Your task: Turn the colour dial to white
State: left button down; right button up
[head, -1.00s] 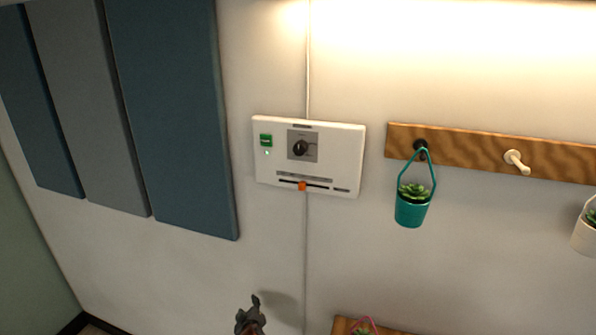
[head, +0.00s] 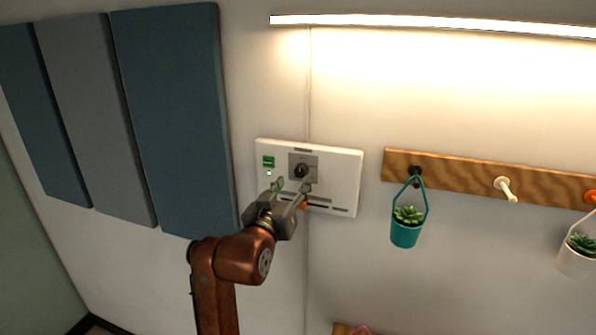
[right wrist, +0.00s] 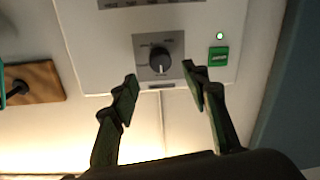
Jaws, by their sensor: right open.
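The black colour dial (head: 301,170) sits on a grey square plate on the white wall panel (head: 345,185). It also shows in the right wrist view (right wrist: 160,61), where its pale pointer mark faces down in the picture; the small labels around it are too small to read. My right gripper (head: 292,186) is in front of the panel, just below the dial in the head view. In the right wrist view its two fingers (right wrist: 160,85) are spread apart, one each side of the dial's line, with nothing between them. My left gripper is not in view.
The panel also bears a green switch (head: 268,162) with a lit green dot and an orange slider (head: 304,206), partly hidden by my gripper. A wooden peg rail (head: 455,181) with a hanging teal pot (head: 405,234) is to the right.

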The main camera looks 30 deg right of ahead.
aim_at(299, 172)
jog(key=p+x, duration=0.1)
jog(key=x, duration=0.4)
jog(key=shift+d+r+p, duration=0.1)
jog(key=shift+p, duration=0.25)
jog(key=shift+w+d, duration=0.15)
jog(key=shift+w, duration=0.2)
jog(key=shift+c, duration=0.3)
grip_shut()
